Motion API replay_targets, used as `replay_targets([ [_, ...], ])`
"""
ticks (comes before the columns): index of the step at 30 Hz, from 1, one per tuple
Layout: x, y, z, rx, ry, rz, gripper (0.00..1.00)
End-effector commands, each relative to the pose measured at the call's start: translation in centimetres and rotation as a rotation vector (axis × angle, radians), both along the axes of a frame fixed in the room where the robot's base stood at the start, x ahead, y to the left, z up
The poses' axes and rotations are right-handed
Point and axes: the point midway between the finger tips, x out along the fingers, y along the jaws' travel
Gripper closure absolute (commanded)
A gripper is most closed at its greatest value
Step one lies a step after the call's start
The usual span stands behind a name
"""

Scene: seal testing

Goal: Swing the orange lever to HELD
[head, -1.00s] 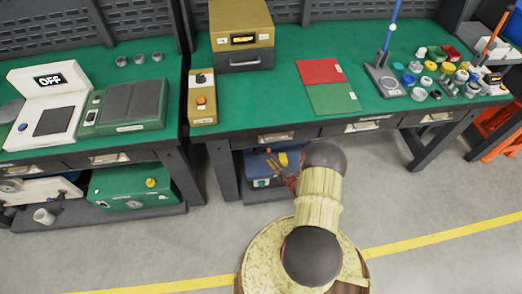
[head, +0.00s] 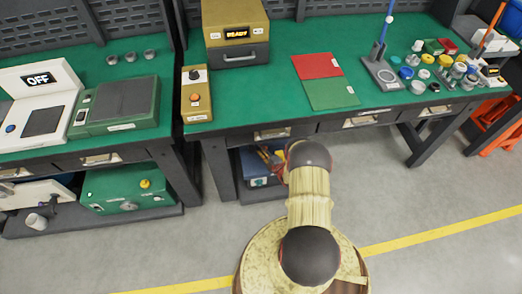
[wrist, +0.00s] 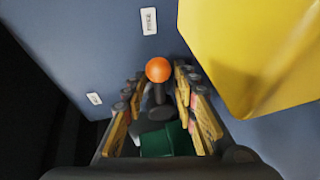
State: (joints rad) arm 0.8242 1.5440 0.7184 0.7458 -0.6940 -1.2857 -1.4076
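The orange lever shows in the wrist view as an orange ball knob (wrist: 158,69) on a dark stem, in front of a blue box face (wrist: 75,35). My gripper (wrist: 160,82) is open, with one finger on each side of the knob and stem. A gap shows on the left; on the right the finger is very close, and I cannot tell if it touches. Two small white labels (wrist: 148,21) sit on the blue face, too blurred to read. In the head view my gripper (head: 268,156) is at the blue box (head: 252,165) under the right bench; the lever is hidden there.
A large yellow part (wrist: 250,50) stands close to the right of my fingers in the wrist view. The green-topped bench (head: 275,95) is above my gripper in the head view. A green case (head: 125,190) stands on the lower shelf at left. Grey floor is open in front.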

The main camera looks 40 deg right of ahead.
Motion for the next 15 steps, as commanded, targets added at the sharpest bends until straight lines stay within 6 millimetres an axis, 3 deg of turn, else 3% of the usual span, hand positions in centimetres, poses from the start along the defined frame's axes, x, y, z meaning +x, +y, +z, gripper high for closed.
replay_targets([
  [15, -0.01, -0.01, 0.03, -0.001, -0.001, 0.000, 0.97],
])
